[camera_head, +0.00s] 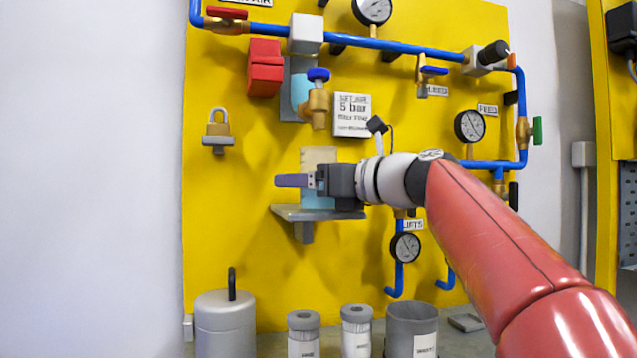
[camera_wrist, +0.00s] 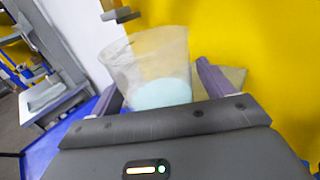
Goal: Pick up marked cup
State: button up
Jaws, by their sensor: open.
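A clear cup (camera_head: 318,156) with pale blue contents stands on a small grey shelf (camera_head: 288,211) on the yellow panel. My gripper (camera_head: 291,181) crosses in front of its middle, so only its top and a strip of its lower part show there. In the wrist view the cup (camera_wrist: 150,62) is between my two spread fingers (camera_wrist: 160,88). The jaws are open, one finger on each side of the cup. I cannot tell whether either finger touches it.
Above are blue pipes (camera_head: 400,46), a brass valve with a blue handle (camera_head: 317,98), and a white sign (camera_head: 352,115). A padlock (camera_head: 217,123) sits on a bracket at left. Below stand a grey canister (camera_head: 225,325), two filters and a grey bin (camera_head: 411,325).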

jog(key=c, duration=1.1)
jog(key=shift+r, duration=0.15)
jog(key=shift+c, duration=0.2)
